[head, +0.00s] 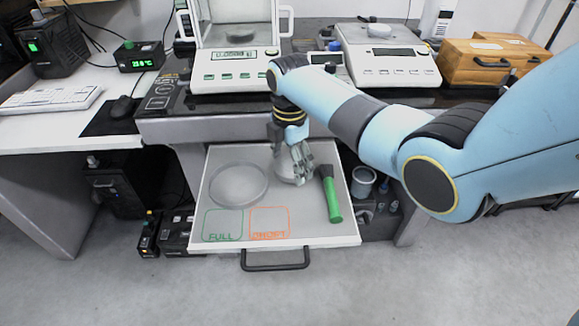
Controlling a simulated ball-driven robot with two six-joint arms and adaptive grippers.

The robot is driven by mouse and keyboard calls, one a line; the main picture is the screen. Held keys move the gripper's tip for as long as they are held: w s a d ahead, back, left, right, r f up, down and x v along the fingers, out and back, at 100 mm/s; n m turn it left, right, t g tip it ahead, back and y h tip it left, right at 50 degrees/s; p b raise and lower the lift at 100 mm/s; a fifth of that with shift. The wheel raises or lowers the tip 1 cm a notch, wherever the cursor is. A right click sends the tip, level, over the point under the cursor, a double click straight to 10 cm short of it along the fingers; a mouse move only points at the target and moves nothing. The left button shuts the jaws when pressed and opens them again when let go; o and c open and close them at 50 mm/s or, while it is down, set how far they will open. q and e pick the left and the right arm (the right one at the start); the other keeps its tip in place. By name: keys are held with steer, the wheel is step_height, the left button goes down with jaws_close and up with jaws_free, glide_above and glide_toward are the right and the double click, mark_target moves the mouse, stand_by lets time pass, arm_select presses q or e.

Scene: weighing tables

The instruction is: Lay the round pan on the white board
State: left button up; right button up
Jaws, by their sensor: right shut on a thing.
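My right gripper (300,173) reaches down from the upper right over a pulled-out white board or shallow drawer (222,154). It is shut on the edge of a round pale grey dish (283,174), which looks like the round pan. My fingers partly hide the dish, and I cannot tell whether it touches the surface under it. A second, larger grey disc shape (239,185) is on the board to the left of the gripper. My left gripper is not in view.
A green-handled brush (331,196) lies on the board just right of the gripper. Green and orange outlined boxes (269,223) mark its front. White balances (236,70) and (388,58) stand on the bench behind. A grey can (363,182) is beside the board's right side.

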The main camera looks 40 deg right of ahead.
mark_target(290, 165)
steer(key=shift+f, duration=0.55)
steer(key=o, duration=1.1)
steer(key=shift+f, duration=0.1)
steer(key=shift+o, duration=0.2)
step_height(290, 165, up, 12)
steer(key=p, duration=0.2)
steer(key=shift+p, duration=0.35)
